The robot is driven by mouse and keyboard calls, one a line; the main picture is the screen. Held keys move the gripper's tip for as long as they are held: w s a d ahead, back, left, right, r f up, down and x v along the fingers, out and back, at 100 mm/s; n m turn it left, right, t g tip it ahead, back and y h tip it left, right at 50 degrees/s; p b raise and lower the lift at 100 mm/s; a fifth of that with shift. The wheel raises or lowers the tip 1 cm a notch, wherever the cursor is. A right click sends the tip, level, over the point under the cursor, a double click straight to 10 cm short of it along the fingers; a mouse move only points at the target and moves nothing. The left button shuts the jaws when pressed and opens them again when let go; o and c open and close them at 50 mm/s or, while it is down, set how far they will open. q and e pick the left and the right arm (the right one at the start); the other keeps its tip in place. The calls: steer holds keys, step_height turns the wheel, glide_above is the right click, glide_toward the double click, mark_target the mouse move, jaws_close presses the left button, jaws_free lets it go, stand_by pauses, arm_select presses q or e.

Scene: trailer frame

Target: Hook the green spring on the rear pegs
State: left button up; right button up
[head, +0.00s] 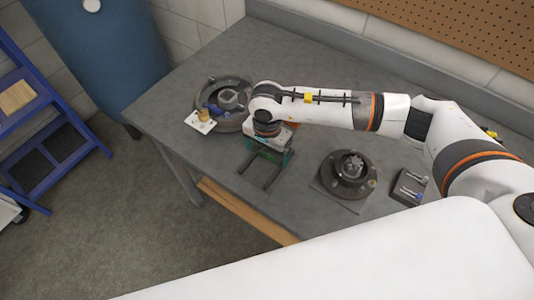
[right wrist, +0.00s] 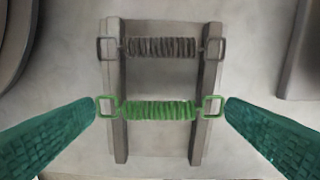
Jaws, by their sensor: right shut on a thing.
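The green spring (right wrist: 158,110) lies across the two dark bars of a small rack (right wrist: 118,145) in the right wrist view, with a square loop at each end. My right gripper (right wrist: 160,108) is shut on it, one teal finger at each end loop. In the head view my right gripper (head: 264,158) points down over the rack (head: 246,163) at the table's front; the green spring cannot be made out there. The rear pegs cannot be told apart. My left gripper is not in view.
A grey spring (right wrist: 160,47) lies across the same bars, beyond the green one. A round brake assembly (head: 232,82) stands left on the table (head: 180,75), with a small pale plate (head: 199,122) beside it. A dark hub (head: 349,172) and a small tool block (head: 409,188) sit right.

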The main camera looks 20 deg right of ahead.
mark_target(267, 155)
step_height(267, 155, up, 12)
steer(key=b, duration=0.1)
steer(key=shift+r+b, duration=0.15)
steer(key=shift+b, duration=0.2)
stand_by(0.4)
